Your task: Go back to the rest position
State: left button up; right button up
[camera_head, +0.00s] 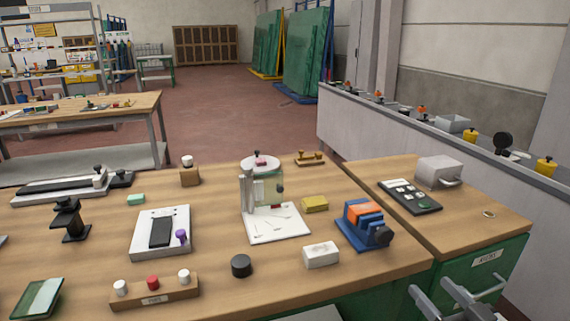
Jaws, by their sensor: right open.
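My right gripper (456,291) shows at the bottom right corner, grey, with its fingers apart and nothing seen between them. It is in front of the green drawer cabinet (515,262) under the right end of the bench, clear of the objects on top. The lower part of my right arm is cut off by the frame edge. My left gripper is not in view. The wooden workbench (215,287) spreads across the front of the view.
On the bench stand a glass-holding stand (247,190), a blue and orange block device (363,222), a white box (320,254), a black knob (241,265) and a button strip (153,292). A grey machine wall (370,125) runs along the right. Open floor (220,100) lies behind.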

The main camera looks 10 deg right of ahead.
jog(key=s+a+f+n+g, duration=0.1)
jog(key=s+a+f+g, duration=0.1)
jog(key=a+f, duration=0.4)
jog(key=s+a+f+n+g+y, duration=0.1)
jog(key=s+a+f+g, duration=0.2)
jog(key=a+f, duration=0.4)
jog(key=s+a+f+n+g, duration=0.1)
jog(key=s+a+f+g, duration=0.2)
jog(key=s+a+f, duration=0.2)
jog(key=shift+a+f, duration=0.85)
jog(key=shift+a, duration=0.4)
